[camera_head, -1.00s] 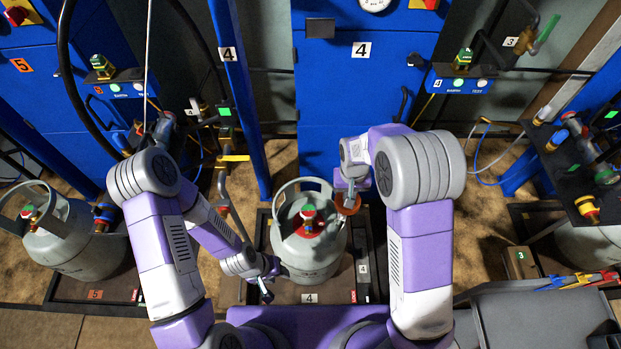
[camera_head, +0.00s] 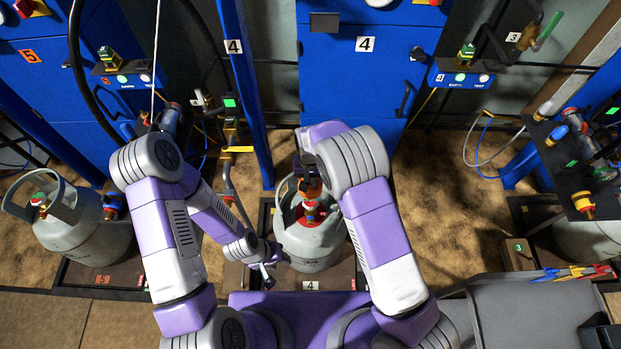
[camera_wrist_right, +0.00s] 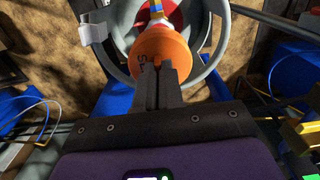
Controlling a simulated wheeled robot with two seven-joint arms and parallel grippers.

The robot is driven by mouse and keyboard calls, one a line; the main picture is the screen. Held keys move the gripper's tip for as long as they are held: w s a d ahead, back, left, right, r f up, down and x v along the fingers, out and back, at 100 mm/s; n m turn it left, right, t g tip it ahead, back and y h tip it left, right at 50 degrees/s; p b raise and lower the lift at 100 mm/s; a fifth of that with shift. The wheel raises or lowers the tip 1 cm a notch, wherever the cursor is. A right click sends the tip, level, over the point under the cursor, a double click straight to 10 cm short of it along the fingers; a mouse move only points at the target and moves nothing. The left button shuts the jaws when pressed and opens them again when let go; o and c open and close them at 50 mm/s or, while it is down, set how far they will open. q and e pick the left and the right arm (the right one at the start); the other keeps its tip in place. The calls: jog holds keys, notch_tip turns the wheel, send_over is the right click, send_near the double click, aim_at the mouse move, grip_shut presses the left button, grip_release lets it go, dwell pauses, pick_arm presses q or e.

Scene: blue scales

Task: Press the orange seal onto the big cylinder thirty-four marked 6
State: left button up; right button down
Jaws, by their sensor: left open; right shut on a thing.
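A grey gas cylinder (camera_head: 308,250) with a collar handle and a red valve base (camera_head: 311,215) stands on the scale labelled 4 (camera_head: 311,285). I see no mark 6 on it. My right gripper (camera_wrist_right: 165,75) is shut on the orange seal (camera_wrist_right: 155,50), a cup-like cap. In the head view the orange seal (camera_head: 310,187) is above the cylinder's valve, inside the collar; whether it touches the valve is unclear. In the right wrist view the valve top (camera_wrist_right: 157,12) shows just beyond the seal. My left gripper (camera_head: 268,272) is open at the cylinder's lower left side.
Another grey cylinder (camera_head: 80,235) stands on scale 5 at the left. A blue post (camera_head: 240,90) and blue cabinet (camera_head: 365,100) rise behind. A grey tray (camera_head: 530,315) with coloured tools (camera_head: 575,272) is at the right front. The floor (camera_head: 440,215) right of scale 4 is clear.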

jog(key=shift+f+b, duration=2.5)
jog(key=shift+f, duration=1.5)
jog(key=shift+f+b, duration=1.1)
jog(key=shift+f, duration=0.55)
jog(key=c, duration=1.2)
grip_release()
notch_tip(320, 180, up, 8)
jog(key=p, duration=0.3)
jog(key=shift+f, duration=0.2)
